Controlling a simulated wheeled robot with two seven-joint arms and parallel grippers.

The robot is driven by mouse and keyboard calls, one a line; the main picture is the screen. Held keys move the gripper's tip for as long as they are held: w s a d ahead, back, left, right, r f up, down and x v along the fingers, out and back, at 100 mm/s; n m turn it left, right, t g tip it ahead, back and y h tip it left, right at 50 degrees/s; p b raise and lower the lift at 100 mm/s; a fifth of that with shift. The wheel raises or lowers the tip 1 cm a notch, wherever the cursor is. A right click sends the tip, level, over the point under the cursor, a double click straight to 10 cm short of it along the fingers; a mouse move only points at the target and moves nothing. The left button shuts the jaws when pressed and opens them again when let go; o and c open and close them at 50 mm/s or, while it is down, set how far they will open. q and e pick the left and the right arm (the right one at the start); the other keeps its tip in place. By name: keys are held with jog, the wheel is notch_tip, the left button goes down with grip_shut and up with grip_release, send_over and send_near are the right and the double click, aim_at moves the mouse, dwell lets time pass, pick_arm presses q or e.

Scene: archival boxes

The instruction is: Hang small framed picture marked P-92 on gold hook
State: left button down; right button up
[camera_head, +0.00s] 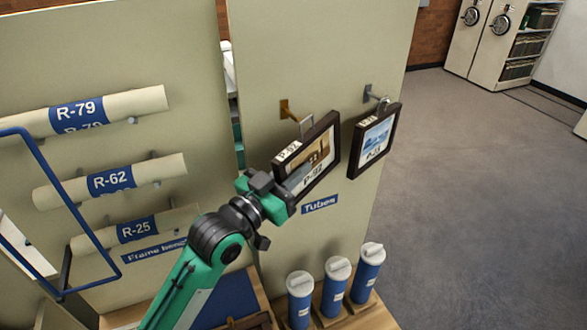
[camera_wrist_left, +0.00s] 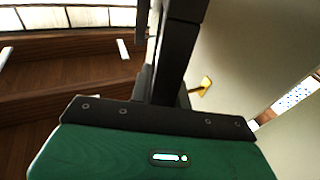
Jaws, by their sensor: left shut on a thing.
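The small framed picture P-92 (camera_head: 312,158) has a dark frame and a white label on its top edge. My left gripper (camera_head: 270,190) is shut on its lower left side and holds it tilted in front of the beige panel. A metal hanging loop (camera_head: 306,126) stands at its top. The gold hook (camera_head: 289,110) is on the panel, just up and left of the loop; I cannot tell whether they touch. The gold hook also shows in the left wrist view (camera_wrist_left: 203,86), right of the dark frame (camera_wrist_left: 178,55). My right gripper is out of view.
Another framed picture (camera_head: 375,140) hangs from a silver hook (camera_head: 374,95) close on the right. Several blue tubes (camera_head: 338,285) with white caps stand below. Labelled rolls (camera_head: 110,180) and a blue rail (camera_head: 60,180) are at left. Open floor (camera_head: 470,200) lies at right.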

pick_arm(q)
jog(key=shift+w+a+r, duration=0.1)
jog(key=shift+w+a, duration=0.2)
jog(key=shift+w, duration=0.4)
jog(key=shift+w+a+f, duration=0.1)
jog(key=shift+w+a, duration=0.15)
jog(key=shift+w, duration=0.4)
jog(key=shift+w+a+r, duration=0.1)
jog(key=shift+w+a, duration=0.2)
jog(key=shift+w, duration=0.4)
dwell(1.3)
jog(key=shift+f+b, duration=0.5)
jog(key=shift+f, duration=0.25)
dwell(0.6)
dwell(0.5)
jog(key=c, duration=1.3)
grip_release()
jog(key=shift+o, duration=0.2)
